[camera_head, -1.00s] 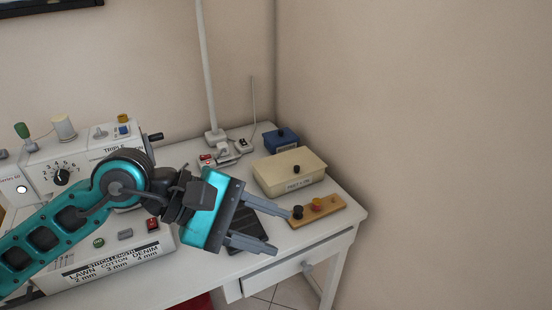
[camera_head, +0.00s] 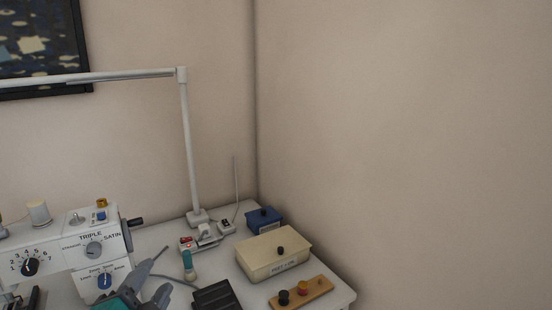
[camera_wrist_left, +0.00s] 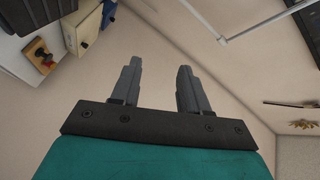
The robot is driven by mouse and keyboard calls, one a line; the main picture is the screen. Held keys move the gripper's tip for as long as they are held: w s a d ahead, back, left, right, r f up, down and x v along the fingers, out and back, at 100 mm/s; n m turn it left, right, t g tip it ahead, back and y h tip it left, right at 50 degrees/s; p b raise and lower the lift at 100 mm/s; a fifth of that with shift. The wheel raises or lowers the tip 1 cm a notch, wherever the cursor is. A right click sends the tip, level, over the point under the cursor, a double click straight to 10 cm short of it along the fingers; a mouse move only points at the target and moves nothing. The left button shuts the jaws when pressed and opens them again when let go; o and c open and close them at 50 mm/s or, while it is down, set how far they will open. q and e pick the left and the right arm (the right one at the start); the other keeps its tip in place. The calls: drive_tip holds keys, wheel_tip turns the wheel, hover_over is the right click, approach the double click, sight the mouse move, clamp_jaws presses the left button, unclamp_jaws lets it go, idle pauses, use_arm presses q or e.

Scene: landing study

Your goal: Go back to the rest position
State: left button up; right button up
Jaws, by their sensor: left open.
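My left gripper (camera_head: 165,270) shows at the bottom left of the head view, partly cut off by the lower edge. Its teal body and grey fingers are in front of the white table (camera_head: 150,238), beside the sewing machine. In the left wrist view the gripper (camera_wrist_left: 158,68) has its two grey fingers apart with nothing between them. Bare wall lies behind the fingers there. My right gripper is in neither view.
A white sewing machine (camera_head: 92,249) stands at left. On the table are a dark pad (camera_head: 215,296), a cream box (camera_head: 262,261), a blue box (camera_head: 264,220) and a wooden button board (camera_head: 318,287). A white lamp post (camera_head: 188,150) rises behind.

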use_arm(q)
drive_tip(key=s+a+f+n+g, duration=0.1)
drive_tip(key=s+f+n+g, duration=1.15)
drive_tip(key=s+f, duration=0.75)
drive_tip(key=w+d+f+m+t+h+p, duration=0.2)
drive_tip(key=w+f+t, duration=0.3)
drive_tip(key=w, duration=0.3)
drive_tip(key=shift+d+f+m+t+p, duration=0.25)
drive_tip(key=shift+f+m+t+p, duration=0.1)
drive_tip(key=shift+t+p, duration=0.15)
